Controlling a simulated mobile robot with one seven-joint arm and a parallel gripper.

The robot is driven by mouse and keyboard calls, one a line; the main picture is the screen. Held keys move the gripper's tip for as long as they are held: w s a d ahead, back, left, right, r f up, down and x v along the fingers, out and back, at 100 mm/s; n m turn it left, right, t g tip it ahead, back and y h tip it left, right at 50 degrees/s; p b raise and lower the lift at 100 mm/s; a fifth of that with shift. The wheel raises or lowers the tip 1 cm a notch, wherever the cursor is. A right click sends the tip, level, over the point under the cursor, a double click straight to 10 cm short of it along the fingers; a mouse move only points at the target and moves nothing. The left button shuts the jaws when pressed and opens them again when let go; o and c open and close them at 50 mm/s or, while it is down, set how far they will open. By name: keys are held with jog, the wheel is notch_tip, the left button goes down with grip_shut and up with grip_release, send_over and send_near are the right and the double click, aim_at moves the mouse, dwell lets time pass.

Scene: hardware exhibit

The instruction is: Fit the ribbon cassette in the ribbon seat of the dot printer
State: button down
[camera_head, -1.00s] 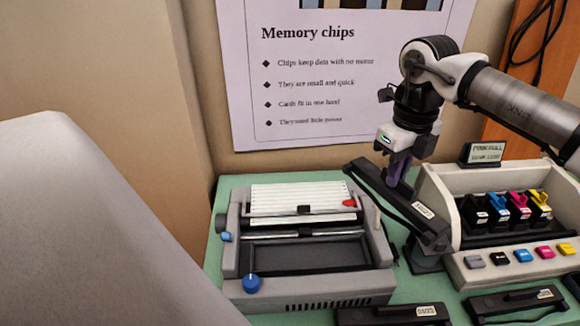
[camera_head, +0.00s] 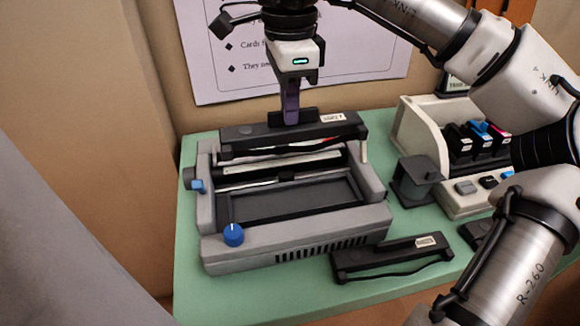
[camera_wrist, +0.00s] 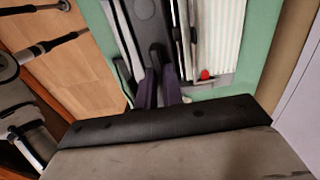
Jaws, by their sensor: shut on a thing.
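The grey dot printer (camera_head: 215,240) stands on the green mat, with a blue knob at its front left. A dark, empty rectangular recess (camera_head: 292,203), which looks like the ribbon seat, lies open in its front half. My gripper (camera_head: 291,119) is shut on the black ribbon cassette (camera_head: 250,134) by its raised middle grip. The cassette hangs roughly level above the printer's rear, crosswise over the white paper, its label at the right end. In the wrist view, the purple fingers (camera_wrist: 159,88) pinch the cassette (camera_wrist: 147,22); part of the printer's paper (camera_wrist: 222,35) shows beside it.
Another labelled black cassette (camera_head: 390,260) lies before the printer. A dark stand (camera_head: 416,178) is right of it, near a cream unit (camera_head: 408,120) with coloured cartridges. My arm hides the right side. A wall poster (camera_head: 225,80) is behind the mat.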

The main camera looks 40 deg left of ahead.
notch_tip(320, 180, down, 12)
jog(key=shift+r, duration=0.15)
dwell(0.3)
jog(key=shift+f+b, duration=0.55)
jog(key=shift+f, duration=0.05)
jog(key=c, duration=1.5)
grip_release()
jog(key=shift+c, duration=0.2)
jog(key=shift+r, duration=0.15)
